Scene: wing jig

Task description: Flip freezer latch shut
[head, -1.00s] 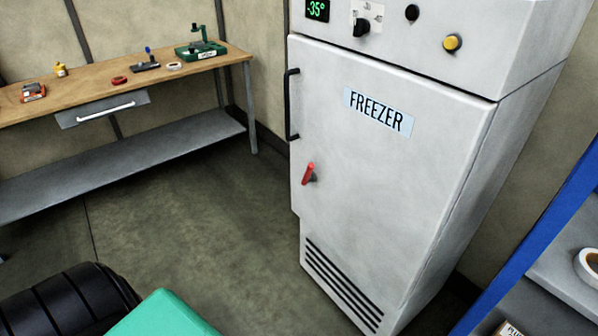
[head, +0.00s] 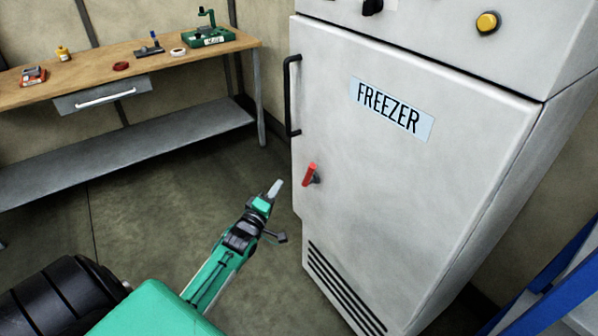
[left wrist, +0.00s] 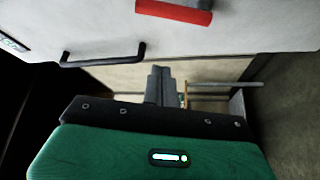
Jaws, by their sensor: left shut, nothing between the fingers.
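The freezer (head: 400,190) is a tall light-grey cabinet with its door closed against the body. Its red latch (head: 310,174) sits low on the door's left side, tilted slightly from upright. My left gripper (head: 275,189) is shut and empty, to the left of the latch, slightly lower and apart from it. In the left wrist view, the latch (left wrist: 175,11) shows at the top edge, partly cut off, and the shut fingers (left wrist: 159,85) are below it. My right gripper is not in view.
A black door handle (head: 292,97) stands out above the latch. A workbench (head: 150,59) with small tools and a lower shelf is at the back left. A blue-framed rack (head: 562,270) stands at the lower right. Floor left of the freezer is clear.

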